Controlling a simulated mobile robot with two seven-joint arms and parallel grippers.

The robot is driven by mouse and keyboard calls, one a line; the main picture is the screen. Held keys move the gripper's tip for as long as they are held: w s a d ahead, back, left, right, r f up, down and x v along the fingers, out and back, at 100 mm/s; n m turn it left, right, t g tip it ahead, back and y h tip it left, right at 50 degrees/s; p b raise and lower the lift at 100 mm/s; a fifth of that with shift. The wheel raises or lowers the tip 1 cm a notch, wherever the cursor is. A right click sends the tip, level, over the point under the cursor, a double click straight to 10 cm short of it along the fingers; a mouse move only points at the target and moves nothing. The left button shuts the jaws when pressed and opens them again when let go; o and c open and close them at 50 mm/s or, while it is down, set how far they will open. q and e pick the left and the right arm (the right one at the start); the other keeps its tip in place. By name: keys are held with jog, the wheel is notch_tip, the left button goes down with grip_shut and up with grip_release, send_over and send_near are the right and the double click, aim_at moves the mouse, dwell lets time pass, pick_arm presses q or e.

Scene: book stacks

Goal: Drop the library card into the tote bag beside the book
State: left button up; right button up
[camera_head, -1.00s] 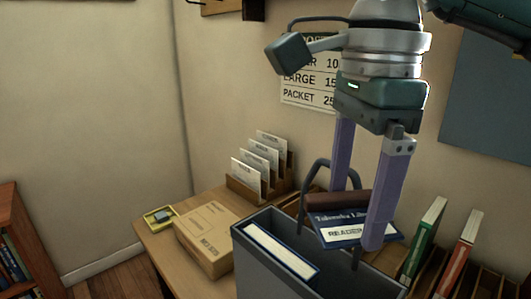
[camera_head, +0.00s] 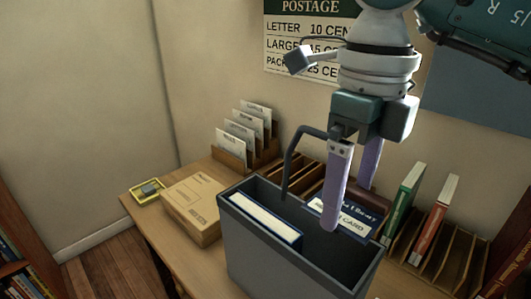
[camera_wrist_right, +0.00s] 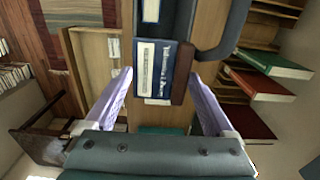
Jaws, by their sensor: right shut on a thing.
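The grey tote bag (camera_head: 290,262) stands open on the table, with a dark looped handle (camera_head: 290,165) and a brown grip. A white and blue book (camera_head: 262,222) stands inside it at the left. My right gripper (camera_head: 350,215) is over the bag's opening, its purple fingers shut on the blue library card (camera_head: 362,226). In the right wrist view the card (camera_wrist_right: 165,72) lies between the fingers, close beside the brown grip (camera_wrist_right: 183,72). The card is partly hidden behind a finger; I cannot tell how far its lower edge is below the rim. My left gripper is not in view.
A cardboard parcel (camera_head: 194,208) lies left of the bag, with a small yellow tray (camera_head: 148,192) beyond. A rack of envelopes (camera_head: 232,152) stands behind. Green (camera_head: 402,200) and red (camera_head: 432,220) books stand in a wooden rack at the right.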

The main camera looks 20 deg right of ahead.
aim_at(346, 207)
jog(key=shift+f, duration=0.1)
notch_tip(346, 207, down, 2)
jog(key=b, duration=0.2)
jog(key=shift+f+b, duration=0.2)
jog(key=shift+b, duration=0.1)
jog(key=shift+f+b, duration=1.35)
jog(key=shift+f, duration=0.1)
jog(key=o, duration=1)
notch_tip(346, 207, up, 10)
